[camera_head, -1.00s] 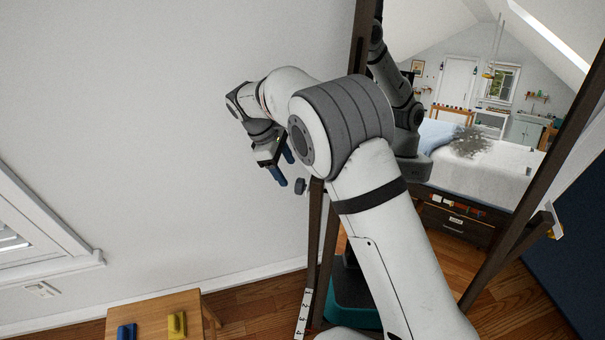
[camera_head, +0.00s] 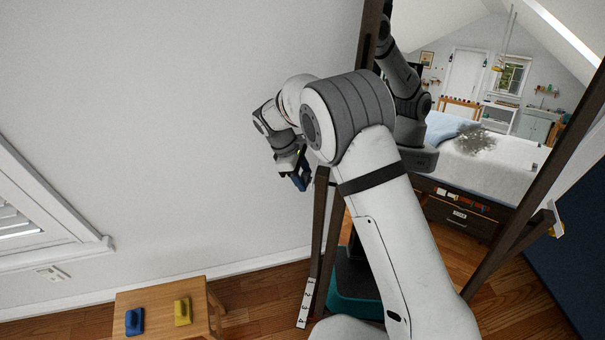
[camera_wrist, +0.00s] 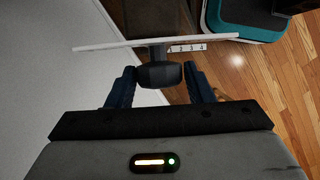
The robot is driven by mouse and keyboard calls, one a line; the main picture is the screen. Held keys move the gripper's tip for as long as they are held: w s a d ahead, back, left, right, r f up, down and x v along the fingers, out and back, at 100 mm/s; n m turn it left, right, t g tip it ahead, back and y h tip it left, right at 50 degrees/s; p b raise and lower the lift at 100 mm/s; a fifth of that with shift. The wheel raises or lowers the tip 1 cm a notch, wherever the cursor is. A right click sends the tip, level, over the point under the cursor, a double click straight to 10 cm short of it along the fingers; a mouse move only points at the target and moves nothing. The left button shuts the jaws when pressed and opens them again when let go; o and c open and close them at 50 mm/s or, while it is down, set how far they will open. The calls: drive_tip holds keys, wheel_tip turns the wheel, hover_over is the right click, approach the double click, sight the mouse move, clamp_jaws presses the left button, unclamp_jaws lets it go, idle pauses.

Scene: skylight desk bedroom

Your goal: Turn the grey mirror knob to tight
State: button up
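The grey mirror knob (camera_wrist: 160,75) is dark and sits between the two blue fingers of my gripper (camera_wrist: 160,86) in the wrist view. One finger is on each side of it, close to its edges; I cannot tell whether they press on it. A short stem joins the knob to a thin pale plate (camera_wrist: 110,44) behind it. In the head view my gripper (camera_head: 301,178) is beside the dark wooden mirror frame (camera_head: 319,215), and the knob is hidden there. The mirror glass (camera_head: 470,130) reflects the room and my arm. No knob setting marks are readable.
A wooden stool (camera_head: 160,297) at bottom left holds a blue object (camera_head: 134,322) and a yellow object (camera_head: 182,312). A white numbered strip (camera_head: 306,303) stands by the frame's foot. The pale wall (camera_head: 150,120) left of my gripper is clear.

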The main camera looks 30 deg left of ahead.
drive_tip(key=c, duration=0.6)
drive_tip(key=shift+f+b, duration=0.1)
drive_tip(key=shift+b, duration=0.3)
